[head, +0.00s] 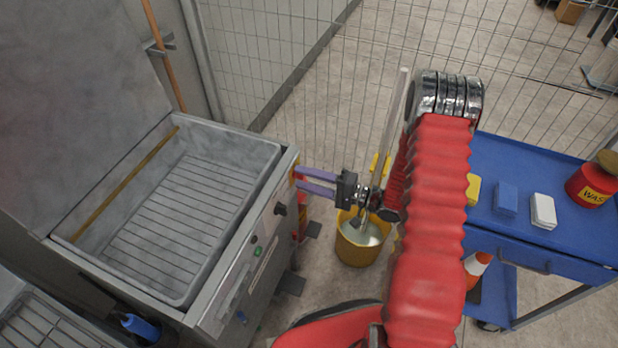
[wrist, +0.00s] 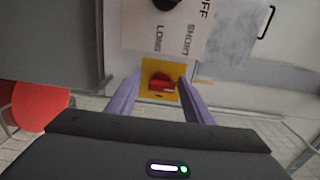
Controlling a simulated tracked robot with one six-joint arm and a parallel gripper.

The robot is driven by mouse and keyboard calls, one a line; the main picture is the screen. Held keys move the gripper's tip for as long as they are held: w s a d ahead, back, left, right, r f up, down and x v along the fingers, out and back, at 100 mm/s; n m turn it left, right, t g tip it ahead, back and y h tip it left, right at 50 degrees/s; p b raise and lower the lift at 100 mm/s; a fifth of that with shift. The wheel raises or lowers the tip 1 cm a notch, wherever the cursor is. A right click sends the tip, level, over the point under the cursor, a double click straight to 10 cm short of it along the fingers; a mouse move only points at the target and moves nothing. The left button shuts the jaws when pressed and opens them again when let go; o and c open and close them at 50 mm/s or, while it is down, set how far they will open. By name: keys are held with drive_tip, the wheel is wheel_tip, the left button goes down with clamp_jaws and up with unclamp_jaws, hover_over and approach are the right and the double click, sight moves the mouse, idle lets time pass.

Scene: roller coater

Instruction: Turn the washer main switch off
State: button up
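The washer (head: 215,318) stands at the left in the head view, its lid up and its basin open. Its main switch (wrist: 161,84), a red handle on a yellow plate, shows in the wrist view between my fingers. A sliver of the yellow plate (head: 294,172) shows in the head view; the red handle is hidden there. My gripper (head: 297,178) is open, its two purple fingers pointing at the right end of the washer's front panel. In the wrist view the fingers stand on either side of the handle with gaps; contact cannot be told.
A black selector knob (head: 281,209) and a green button (head: 258,252) sit on the same panel. A yellow bucket (head: 358,247) stands on the floor below my gripper. A blue cart (head: 522,250) is at the right. A wire mesh fence (head: 270,60) runs behind.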

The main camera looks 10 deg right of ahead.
drive_tip(key=shift+o, duration=0.6)
drive_tip(key=shift+w+d+r, duration=0.1)
drive_tip(key=shift+s+d, duration=0.25)
drive_tip(key=shift+d, duration=0.2)
drive_tip(key=v, duration=0.6)
drive_tip(key=shift+s, duration=0.2)
drive_tip(key=shift+d+m, duration=0.1)
drive_tip(key=shift+m, duration=0.2)
